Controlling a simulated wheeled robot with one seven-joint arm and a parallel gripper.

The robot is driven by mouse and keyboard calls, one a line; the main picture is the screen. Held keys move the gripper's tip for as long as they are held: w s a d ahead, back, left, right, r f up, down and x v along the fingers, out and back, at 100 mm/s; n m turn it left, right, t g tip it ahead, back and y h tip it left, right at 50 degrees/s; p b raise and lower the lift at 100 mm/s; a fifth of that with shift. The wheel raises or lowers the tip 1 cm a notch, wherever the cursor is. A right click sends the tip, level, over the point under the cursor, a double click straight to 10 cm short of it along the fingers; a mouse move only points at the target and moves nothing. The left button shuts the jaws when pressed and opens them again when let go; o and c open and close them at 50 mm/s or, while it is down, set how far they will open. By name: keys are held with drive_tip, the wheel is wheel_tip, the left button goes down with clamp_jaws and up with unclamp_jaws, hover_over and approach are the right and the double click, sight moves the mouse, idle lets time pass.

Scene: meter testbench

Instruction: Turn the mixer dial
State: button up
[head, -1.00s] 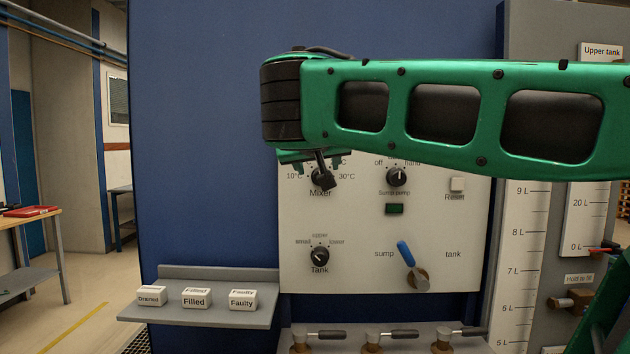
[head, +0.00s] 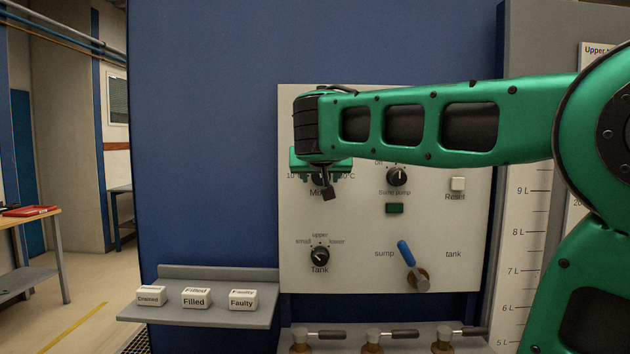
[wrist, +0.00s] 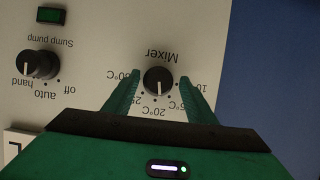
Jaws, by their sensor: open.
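The mixer dial is a round black knob (wrist: 159,82) on the white panel, shown upside down in the wrist view. Its white mark points at about 20°C. My gripper (wrist: 160,76) is open, with one green finger on each side of the dial and a gap visible on both sides. I cannot tell how far the fingertips are from the panel. In the head view my gripper (head: 320,168) is in front of the dial and mostly hides it and its scale.
The sump pump knob (head: 397,177), reset button (head: 457,184), tank knob (head: 319,257) and blue-handled lever (head: 406,254) are on the same panel (head: 350,225). A grey shelf (head: 190,314) at lower left holds labelled blocks. Valves line the bottom.

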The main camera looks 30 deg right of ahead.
drive_tip(key=shift+w+d, duration=0.1)
drive_tip(key=shift+c, duration=0.2)
drive_tip(key=c, duration=1)
drive_tip(key=shift+f+m+t+y, duration=0.1)
drive_tip(key=shift+m+t+y, duration=0.25)
drive_tip(key=shift+m, duration=0.35)
drive_tip(key=o, duration=1)
drive_tip(key=shift+o, duration=0.2)
